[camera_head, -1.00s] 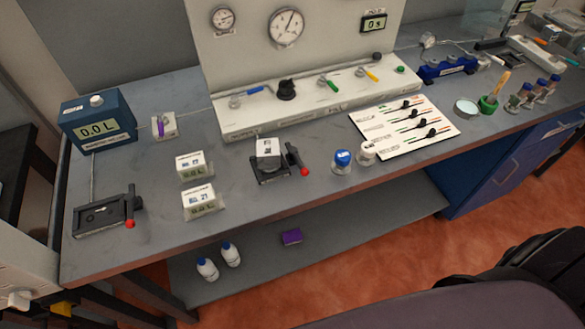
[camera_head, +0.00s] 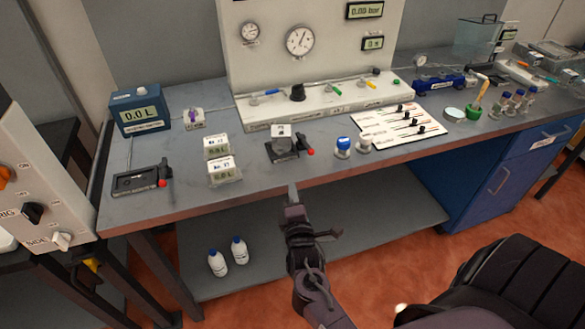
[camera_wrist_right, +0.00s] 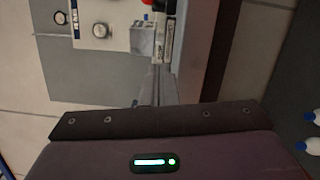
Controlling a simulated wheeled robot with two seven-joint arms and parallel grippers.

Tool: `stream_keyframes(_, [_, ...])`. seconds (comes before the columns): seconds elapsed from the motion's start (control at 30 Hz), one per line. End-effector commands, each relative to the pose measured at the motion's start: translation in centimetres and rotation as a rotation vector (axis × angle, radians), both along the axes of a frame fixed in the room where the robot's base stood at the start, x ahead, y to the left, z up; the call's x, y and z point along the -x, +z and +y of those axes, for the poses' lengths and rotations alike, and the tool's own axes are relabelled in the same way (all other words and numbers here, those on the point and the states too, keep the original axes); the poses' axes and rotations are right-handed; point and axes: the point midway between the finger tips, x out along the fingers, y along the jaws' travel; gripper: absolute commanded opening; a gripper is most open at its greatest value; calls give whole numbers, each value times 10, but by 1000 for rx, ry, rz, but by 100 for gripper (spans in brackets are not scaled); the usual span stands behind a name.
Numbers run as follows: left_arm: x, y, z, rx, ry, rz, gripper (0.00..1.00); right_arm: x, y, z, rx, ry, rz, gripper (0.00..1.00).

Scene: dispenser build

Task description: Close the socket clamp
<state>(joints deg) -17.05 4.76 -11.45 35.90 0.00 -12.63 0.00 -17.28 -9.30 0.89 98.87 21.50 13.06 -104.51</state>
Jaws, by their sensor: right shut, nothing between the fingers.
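Two black clamp-like fixtures with red-tipped levers are on the grey bench in the head view; I cannot tell by label which is the socket clamp. The middle fixture (camera_head: 286,154) has a white-topped block (camera_head: 281,131) seated on it, its lever (camera_head: 301,146) at its right side. The left fixture (camera_head: 135,182) is empty, its lever (camera_head: 163,174) on its right. My right gripper (camera_head: 293,191) is shut and empty, in front of the bench edge below the middle fixture; its fingers (camera_wrist_right: 157,85) show in the wrist view. My left gripper is out of view.
Two white-labelled blocks (camera_head: 222,168) stand between the fixtures. A blue-capped vial (camera_head: 343,146) is right of the middle fixture. A panel with gauges (camera_head: 300,41) rises behind. White bottles (camera_head: 217,262) are on the lower shelf. The bench front (camera_head: 225,199) is clear.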

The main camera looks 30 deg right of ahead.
Motion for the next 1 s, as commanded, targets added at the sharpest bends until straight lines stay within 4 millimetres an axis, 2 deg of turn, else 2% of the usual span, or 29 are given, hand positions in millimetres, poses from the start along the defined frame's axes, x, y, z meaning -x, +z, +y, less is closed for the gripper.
stream_keyframes(0.1, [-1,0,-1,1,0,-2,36,1,8,-4,26,-14,-8,0])
stream_keyframes(0.4, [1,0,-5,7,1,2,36,0,8,-4,26,-13,-7,0])
stream_keyframes(0.53, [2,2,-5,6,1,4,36,-9,10,-7,27,-13,-9,0])
stream_keyframes(0.67, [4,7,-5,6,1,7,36,-28,12,-17,26,-14,-8,0])
stream_keyframes(1.0, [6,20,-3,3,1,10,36,-93,16,-48,25,-13,-9,0])
